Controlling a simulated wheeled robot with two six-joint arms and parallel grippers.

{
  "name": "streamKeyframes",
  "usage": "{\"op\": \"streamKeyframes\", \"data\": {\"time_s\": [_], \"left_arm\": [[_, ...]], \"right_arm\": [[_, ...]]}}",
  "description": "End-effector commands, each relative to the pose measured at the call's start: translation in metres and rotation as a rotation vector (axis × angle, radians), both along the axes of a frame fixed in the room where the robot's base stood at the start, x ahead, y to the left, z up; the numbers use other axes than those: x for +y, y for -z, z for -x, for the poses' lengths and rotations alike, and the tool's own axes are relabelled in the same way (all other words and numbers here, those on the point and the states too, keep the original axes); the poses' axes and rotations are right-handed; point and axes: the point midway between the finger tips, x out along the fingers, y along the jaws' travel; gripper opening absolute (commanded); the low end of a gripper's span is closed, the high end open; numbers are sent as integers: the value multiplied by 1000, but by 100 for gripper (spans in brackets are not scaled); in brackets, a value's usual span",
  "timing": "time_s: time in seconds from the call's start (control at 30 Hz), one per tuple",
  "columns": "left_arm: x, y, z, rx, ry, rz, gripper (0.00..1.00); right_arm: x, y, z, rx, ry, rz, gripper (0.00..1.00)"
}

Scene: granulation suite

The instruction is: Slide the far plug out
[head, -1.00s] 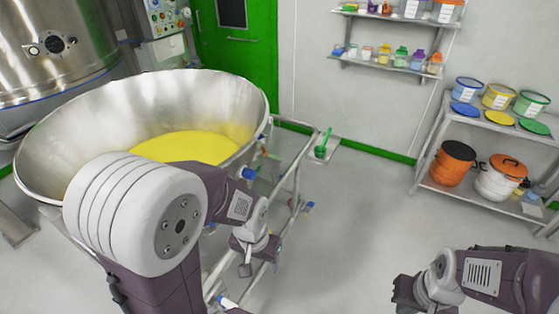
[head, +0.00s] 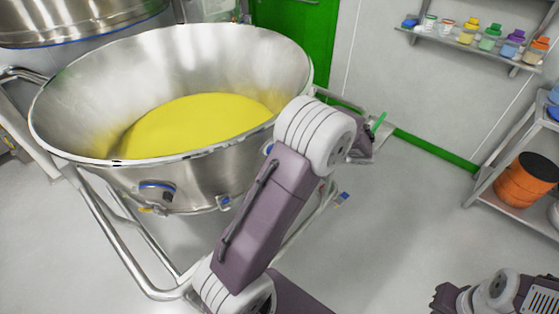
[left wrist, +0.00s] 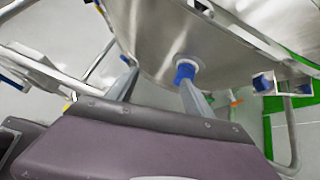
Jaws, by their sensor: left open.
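A steel bowl (head: 60,133) holds yellow powder. In the left wrist view a blue plug (left wrist: 184,72) in a pale collar sits in the bowl's outer wall (left wrist: 150,35). My left gripper (left wrist: 158,75) is open, with its two grey fingers pointing at the wall. The plug lies just past the tip of the right-hand finger; I cannot tell if they touch. In the head view my left arm's white joint hides much of the bowl's right side, and its fingers are not clear. My right gripper (head: 447,298) is low at the right, its fingers unclear.
A blue-ringed fitting (head: 157,190) is on the bowl's near wall. A tubular steel frame (head: 125,240) surrounds the bowl; its bars and blue-ended parts flank my left gripper in the wrist view. A shelf with an orange drum (head: 525,182) stands at right. Floor between is clear.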

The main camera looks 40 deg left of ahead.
Motion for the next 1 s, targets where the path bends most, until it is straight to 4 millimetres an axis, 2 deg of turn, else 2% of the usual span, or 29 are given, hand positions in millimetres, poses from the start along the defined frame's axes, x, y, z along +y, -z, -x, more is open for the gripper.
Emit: {"op": "streamKeyframes", "data": {"time_s": [0.03, 0.1, 0.23, 0.37, 0.47, 0.8, 1.0], "left_arm": [[2, 26, -16, 35, 50, -63, 60], [5, 39, -37, 77, 115, -151, 60], [4, 46, -59, 113, 178, -243, 60], [5, 42, -62, 118, 185, -254, 60], [13, 46, -62, 118, 182, -253, 60], [74, 73, -66, 117, 180, -250, 60], [88, 77, -68, 115, 183, -249, 60]], "right_arm": [[0, 27, 0, 0, 0, 0, 0], [0, 42, 0, 0, 0, 0, 0], [0, 50, 0, 0, 0, 0, 0], [0, 47, 0, 0, 0, 0, 0], [0, 50, 0, -1, 0, 0, 0], [0, 63, 0, 0, 0, 0, 0], [0, 64, 0, 0, 0, 0, 0]]}}
